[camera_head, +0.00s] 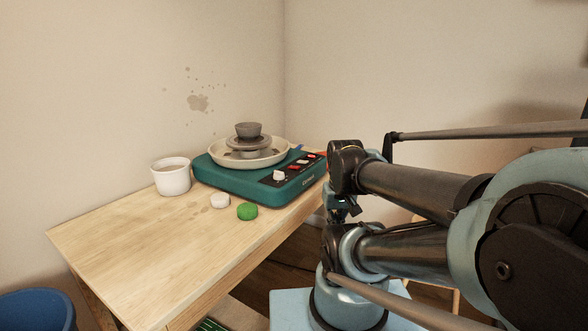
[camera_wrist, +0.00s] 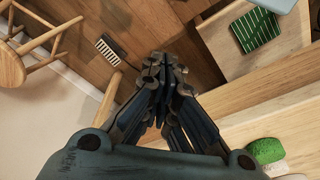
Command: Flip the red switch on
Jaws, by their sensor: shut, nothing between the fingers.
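A teal pottery wheel (camera_head: 232,184) stands at the far right end of the wooden table. Its black sloped panel (camera_head: 268,181) carries a white knob (camera_head: 279,175) and small red parts; one that looks like the red switch (camera_head: 294,168) sits just behind the knob. Its on or off position is too small to tell. My gripper (camera_wrist: 164,62) is shut and empty in the wrist view, pointing down over the floor beside the table. In the head view my gripper (camera_head: 345,208) is partly hidden by my arm, right of the wheel and apart from it. The wheel is not in the wrist view.
A white cup (camera_head: 171,177), a white piece (camera_head: 220,201) and a green sponge (camera_head: 247,211) are on the table near the wheel. The table's front left (camera_head: 130,250) is clear. A stool (camera_wrist: 38,48) and a brush (camera_wrist: 108,50) show in the wrist view.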

